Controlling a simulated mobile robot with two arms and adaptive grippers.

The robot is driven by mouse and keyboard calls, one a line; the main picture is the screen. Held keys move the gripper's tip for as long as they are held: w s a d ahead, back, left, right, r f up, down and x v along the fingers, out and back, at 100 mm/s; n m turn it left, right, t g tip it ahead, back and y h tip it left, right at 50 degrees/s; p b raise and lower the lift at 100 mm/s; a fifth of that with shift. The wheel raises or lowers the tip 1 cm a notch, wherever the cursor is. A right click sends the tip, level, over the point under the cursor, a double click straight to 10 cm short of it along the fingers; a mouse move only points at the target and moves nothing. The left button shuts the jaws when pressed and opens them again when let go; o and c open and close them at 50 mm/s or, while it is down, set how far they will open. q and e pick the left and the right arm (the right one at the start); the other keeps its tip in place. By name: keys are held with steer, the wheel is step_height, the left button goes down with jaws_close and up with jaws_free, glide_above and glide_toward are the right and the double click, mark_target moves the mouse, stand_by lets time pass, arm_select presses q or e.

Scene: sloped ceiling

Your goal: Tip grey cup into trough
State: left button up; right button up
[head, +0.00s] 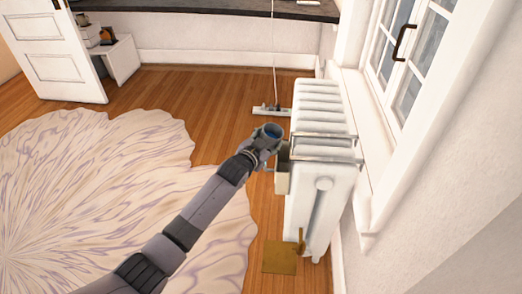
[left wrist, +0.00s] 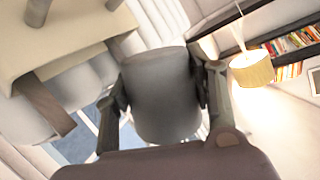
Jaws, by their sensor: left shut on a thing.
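The grey cup (left wrist: 163,95) fills the middle of the left wrist view, between the two fingers of my left gripper (left wrist: 160,84). In the head view my left gripper (head: 263,143) is shut on the cup (head: 272,131), whose round mouth faces up and shows blue inside. I cannot tell whether the blue is contents or lining. The cream trough (head: 282,178) hangs at the left side of the radiator, below and slightly right of the cup. What looks like the trough (left wrist: 70,40) shows at the upper left of the left wrist view. My right gripper is out of view.
The white radiator (head: 318,185) with a metal rail (head: 325,139) stands under the window, close right of the gripper. A brass-coloured plate (head: 279,257) lies at its foot. The rug (head: 110,190) at left is clear.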

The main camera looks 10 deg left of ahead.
arm_select(q)
steer(key=shift+w+r, duration=0.15)
steer(key=shift+w, duration=0.1)
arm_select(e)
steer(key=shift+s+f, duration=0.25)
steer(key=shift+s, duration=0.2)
arm_select(q)
steer(key=shift+m, duration=0.4)
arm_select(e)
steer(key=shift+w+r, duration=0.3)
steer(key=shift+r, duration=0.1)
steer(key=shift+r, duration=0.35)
arm_select(q)
steer(key=shift+b, duration=0.3)
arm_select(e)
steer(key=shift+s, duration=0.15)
arm_select(q)
steer(key=shift+m, duration=0.3)
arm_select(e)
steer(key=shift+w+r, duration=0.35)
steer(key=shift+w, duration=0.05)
arm_select(q)
steer(key=shift+a, duration=0.1)
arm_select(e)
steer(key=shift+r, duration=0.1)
